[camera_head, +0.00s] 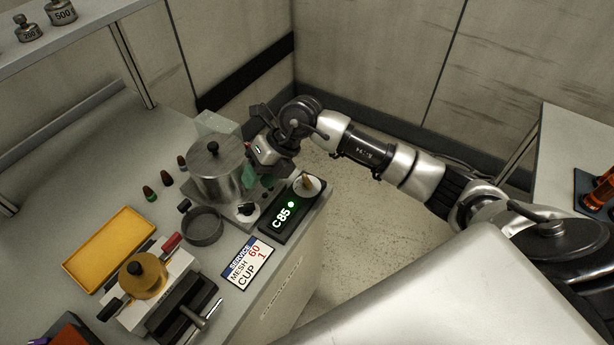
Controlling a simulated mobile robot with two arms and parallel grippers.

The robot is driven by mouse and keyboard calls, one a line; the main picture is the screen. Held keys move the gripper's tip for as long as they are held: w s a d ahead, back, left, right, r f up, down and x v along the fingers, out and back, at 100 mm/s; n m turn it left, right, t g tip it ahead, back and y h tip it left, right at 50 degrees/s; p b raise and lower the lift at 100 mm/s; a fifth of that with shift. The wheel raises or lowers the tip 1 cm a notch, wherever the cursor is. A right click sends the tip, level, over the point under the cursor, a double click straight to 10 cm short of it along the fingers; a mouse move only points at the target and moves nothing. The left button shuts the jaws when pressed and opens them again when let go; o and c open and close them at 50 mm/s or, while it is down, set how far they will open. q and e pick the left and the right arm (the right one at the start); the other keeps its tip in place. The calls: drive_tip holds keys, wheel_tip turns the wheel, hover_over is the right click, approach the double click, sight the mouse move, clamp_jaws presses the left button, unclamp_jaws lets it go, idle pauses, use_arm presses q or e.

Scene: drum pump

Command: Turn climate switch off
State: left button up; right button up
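No part in view is labelled as a climate switch. A black panel (283,219) at the bench's right edge shows a green "C85" and a lit green dot. At its far end is a round pale dial with a brown lever (307,184), which may be the switch; I cannot read its setting. My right gripper (258,163) reaches in from the right, beyond the panel and beside the metal pot (217,172). It is apart from the lever as far as I can see. Its fingertips are partly hidden, so its opening is unclear. My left gripper is out of view.
A dark round cup (203,226) and a "MESH 60 CUP 1" card (248,263) lie left of the panel. Open floor (385,225) lies right of the bench.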

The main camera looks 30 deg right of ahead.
sight(307, 179)
drive_tip(key=w+d+r+m+h, duration=0.1)
drive_tip(key=w+d+h, duration=0.1)
drive_tip(key=d+h, duration=0.75)
drive_tip(key=d+f, duration=0.1)
drive_tip(key=f, duration=0.2)
drive_tip(key=f+y+p, duration=0.1)
drive_tip(key=f, duration=0.3)
drive_tip(key=d+f+y+p, duration=0.1)
drive_tip(key=f, duration=0.2)
drive_tip(key=shift+d+f+g, duration=0.25)
drive_tip(key=shift+d+g, duration=0.05)
drive_tip(key=shift+c, duration=0.3)
clamp_jaws()
